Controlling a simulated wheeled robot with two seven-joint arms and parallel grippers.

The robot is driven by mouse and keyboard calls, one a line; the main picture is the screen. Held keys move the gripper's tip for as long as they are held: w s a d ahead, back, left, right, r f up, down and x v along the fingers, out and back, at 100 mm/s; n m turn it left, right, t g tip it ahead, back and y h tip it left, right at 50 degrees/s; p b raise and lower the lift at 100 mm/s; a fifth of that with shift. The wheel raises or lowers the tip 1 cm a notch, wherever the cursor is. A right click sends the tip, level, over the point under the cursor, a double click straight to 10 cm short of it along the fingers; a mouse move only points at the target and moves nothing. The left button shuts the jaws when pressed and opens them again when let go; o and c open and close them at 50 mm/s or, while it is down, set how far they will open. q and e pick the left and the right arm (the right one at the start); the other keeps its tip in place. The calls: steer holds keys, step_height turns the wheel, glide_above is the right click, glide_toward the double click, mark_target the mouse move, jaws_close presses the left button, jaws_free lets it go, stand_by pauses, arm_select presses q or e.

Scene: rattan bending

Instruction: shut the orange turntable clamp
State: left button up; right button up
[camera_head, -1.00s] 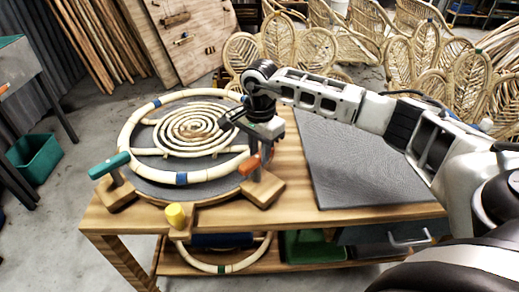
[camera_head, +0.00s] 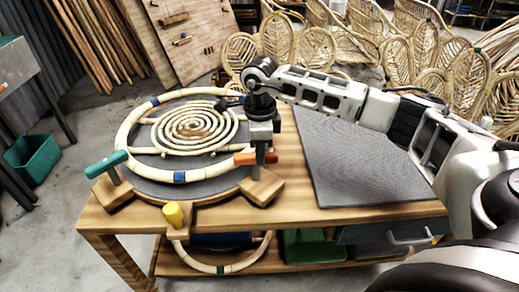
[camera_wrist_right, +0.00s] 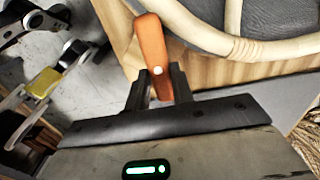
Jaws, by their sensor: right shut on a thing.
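The orange turntable clamp (camera_head: 245,159) stands on a wooden block at the right front edge of the round turntable (camera_head: 205,172). Its orange handle lies nearly level across its post in the head view. My right gripper (camera_head: 263,146) reaches down onto the handle from above. In the right wrist view the gripper's dark fingers (camera_wrist_right: 158,86) are shut on the orange handle (camera_wrist_right: 152,45), one on each side of it. The handle sticks out beyond the fingers. My left gripper is out of view.
A teal-handled clamp (camera_head: 106,164) stands at the turntable's left, and a yellow knob (camera_head: 173,214) at its front. A rattan ring and spiral (camera_head: 193,125) lie on the turntable. A grey mat (camera_head: 355,165) covers the bench's right side and is clear.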

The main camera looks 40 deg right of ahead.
steer(key=m, duration=0.4)
steer(key=shift+s+a+m, duration=0.1)
steer(key=shift+m, duration=0.2)
steer(key=m, duration=0.4)
steer(key=shift+a+r, duration=0.1)
steer(key=shift+a, duration=0.05)
steer(key=shift+m, duration=0.3)
steer(key=o, duration=1)
steer(key=shift+s, duration=0.1)
step_height(320, 180, up, 16)
steer(key=shift+f+b, duration=0.1)
steer(key=shift+b, duration=0.2)
